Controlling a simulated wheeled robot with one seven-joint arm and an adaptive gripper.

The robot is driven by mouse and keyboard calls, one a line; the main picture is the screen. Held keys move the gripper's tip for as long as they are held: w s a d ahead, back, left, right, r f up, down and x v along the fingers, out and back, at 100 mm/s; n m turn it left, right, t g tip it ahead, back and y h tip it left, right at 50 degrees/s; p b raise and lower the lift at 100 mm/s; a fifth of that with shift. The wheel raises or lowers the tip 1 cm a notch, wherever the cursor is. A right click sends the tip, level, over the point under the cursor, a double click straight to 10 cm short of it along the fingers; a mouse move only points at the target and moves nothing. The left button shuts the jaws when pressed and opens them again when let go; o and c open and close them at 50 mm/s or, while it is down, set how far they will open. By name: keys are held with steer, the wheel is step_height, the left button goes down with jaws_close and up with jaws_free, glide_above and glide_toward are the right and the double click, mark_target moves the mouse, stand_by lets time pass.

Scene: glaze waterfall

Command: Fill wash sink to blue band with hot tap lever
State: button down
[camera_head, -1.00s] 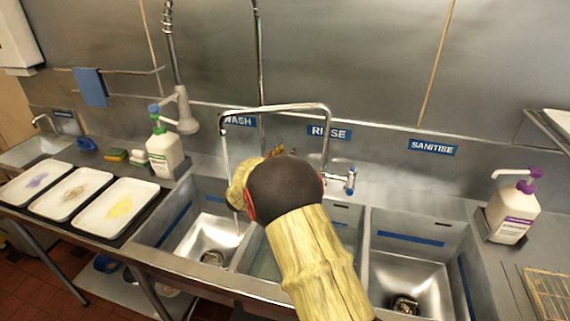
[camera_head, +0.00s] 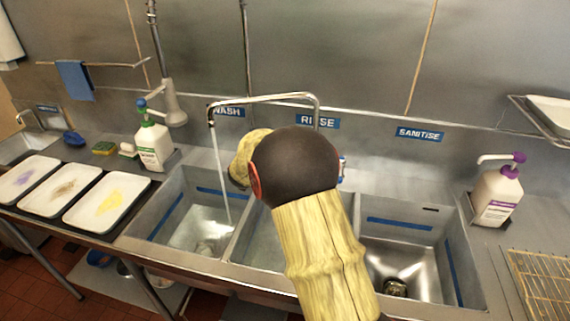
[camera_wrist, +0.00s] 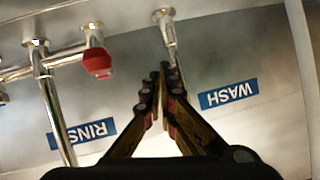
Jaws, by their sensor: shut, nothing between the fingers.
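Water runs from the spout (camera_head: 211,112) in a thin stream (camera_head: 218,170) into the wash sink (camera_head: 150,218), the left one of three. Shallow-looking water covers its bottom, below the blue band (camera_head: 214,193) on its back wall. In the wrist view, the red-capped hot tap lever (camera_wrist: 97,63) sits on the tap body left of my gripper. My gripper (camera_wrist: 162,72) is shut and empty, its tips close together and apart from the lever, pointing toward a chrome fitting (camera_wrist: 167,30) on the wall. In the head view, my arm hides the fingers and the lever.
The rinse sink (camera_head: 245,258) and sanitise sink (camera_head: 430,260) lie to the right, each partly behind or beside my arm. A soap bottle (camera_head: 152,148) stands at the left and a purple-topped bottle (camera_head: 497,195) at the right. Trays (camera_head: 105,206) lie on the left counter.

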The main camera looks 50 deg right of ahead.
steer(key=s+a+r+m+g+y+p, duration=0.1)
steer(key=s+a+m+y+p, duration=0.45)
steer(key=s+m+y, duration=0.65)
steer(key=s+d+m+t+p, duration=0.2)
steer(key=s+d+m, duration=0.7)
steer(key=d, duration=0.4)
steer(key=w+a+f+b, duration=0.2)
steer(key=w+f, duration=0.3)
steer(key=w, duration=0.6)
steer(key=shift+a+t, duration=0.25)
steer(key=shift+t, duration=0.05)
steer(key=shift+w, duration=0.1)
